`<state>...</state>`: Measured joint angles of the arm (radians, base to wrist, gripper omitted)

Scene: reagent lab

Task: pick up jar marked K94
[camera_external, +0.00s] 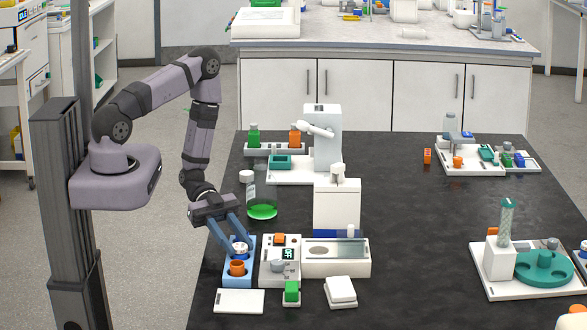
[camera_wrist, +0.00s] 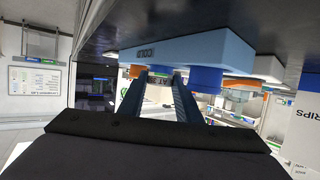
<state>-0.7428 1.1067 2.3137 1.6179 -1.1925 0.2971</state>
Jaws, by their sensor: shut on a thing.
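A light-blue block (camera_external: 228,279) stands at the front left of the dark bench. A small jar with a pale top and some blue (camera_external: 240,249) is at its rear part. An orange jar (camera_external: 237,268) sits in front of it. My gripper (camera_external: 236,241) reaches down from behind, its blue fingers shut on the pale-topped jar. I cannot tell whether that jar has left its seat. In the wrist view the fingers (camera_wrist: 160,85) extend to the block (camera_wrist: 190,45), which appears tilted. The mark K94 cannot be read on any jar.
A white device with a display (camera_external: 280,262) stands close to the right of the block. A white plate (camera_external: 239,301) lies in front. A bottle (camera_external: 249,187) and a green dish (camera_external: 262,210) stand behind. The bench centre right is clear.

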